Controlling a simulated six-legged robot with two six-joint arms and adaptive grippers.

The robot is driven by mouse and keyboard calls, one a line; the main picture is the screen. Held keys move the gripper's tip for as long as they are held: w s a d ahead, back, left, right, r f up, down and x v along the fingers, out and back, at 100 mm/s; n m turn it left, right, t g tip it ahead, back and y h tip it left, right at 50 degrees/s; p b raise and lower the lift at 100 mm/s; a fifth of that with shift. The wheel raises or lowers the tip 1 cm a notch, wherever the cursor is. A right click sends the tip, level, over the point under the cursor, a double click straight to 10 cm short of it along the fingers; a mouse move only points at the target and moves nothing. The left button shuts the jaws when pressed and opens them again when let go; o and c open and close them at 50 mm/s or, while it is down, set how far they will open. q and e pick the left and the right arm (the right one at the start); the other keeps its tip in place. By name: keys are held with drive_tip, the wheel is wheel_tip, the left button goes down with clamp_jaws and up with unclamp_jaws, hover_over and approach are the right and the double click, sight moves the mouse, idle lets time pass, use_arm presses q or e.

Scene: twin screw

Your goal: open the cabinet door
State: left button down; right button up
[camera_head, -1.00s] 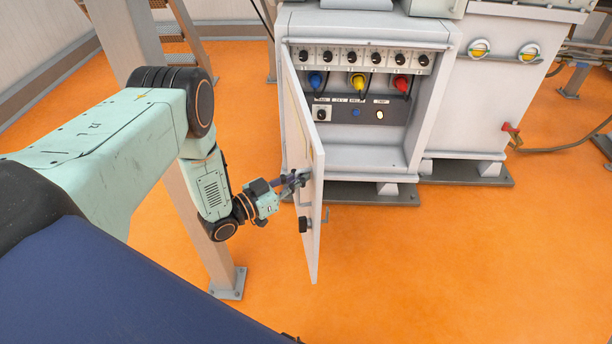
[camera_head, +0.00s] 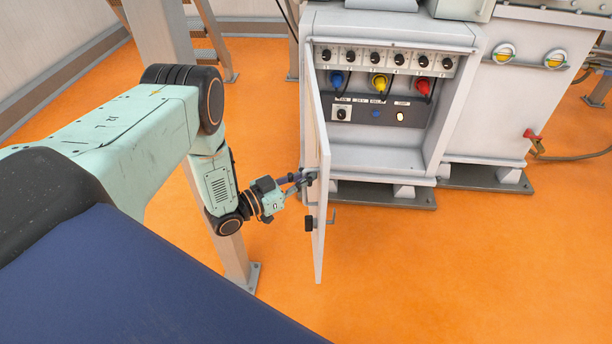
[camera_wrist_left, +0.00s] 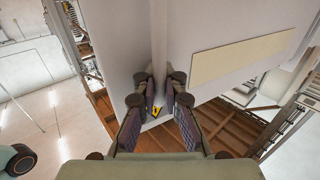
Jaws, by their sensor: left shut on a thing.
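The white cabinet (camera_head: 460,110) stands at the upper middle of the head view. Its door (camera_head: 320,240) is hinged on the left and stands wide open, seen nearly edge-on. A dark knob (camera_head: 309,223) is low on the door's outer face. In the left wrist view the fingers (camera_wrist_left: 160,110) lie either side of a pale panel edge; the exact contact is partly hidden. My right gripper is not in view.
Inside the cabinet are a row of black knobs (camera_head: 373,57) and blue, yellow and red plugs (camera_head: 379,83). A steel post (camera_head: 240,255) stands behind my left arm. A red-handled valve (camera_head: 535,137) is at the right. The orange floor (camera_head: 430,270) before the cabinet is clear.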

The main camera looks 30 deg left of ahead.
use_arm(q)
drive_tip(key=c, duration=1.8)
unclamp_jaws()
drive_tip(key=shift+s+d+f, duration=0.25)
drive_tip(key=shift+s, duration=0.05)
drive_tip(key=shift+o, duration=0.4)
drive_tip(key=shift+r, duration=0.15)
drive_tip(key=shift+w+a, duration=0.15)
drive_tip(key=v, duration=1.2)
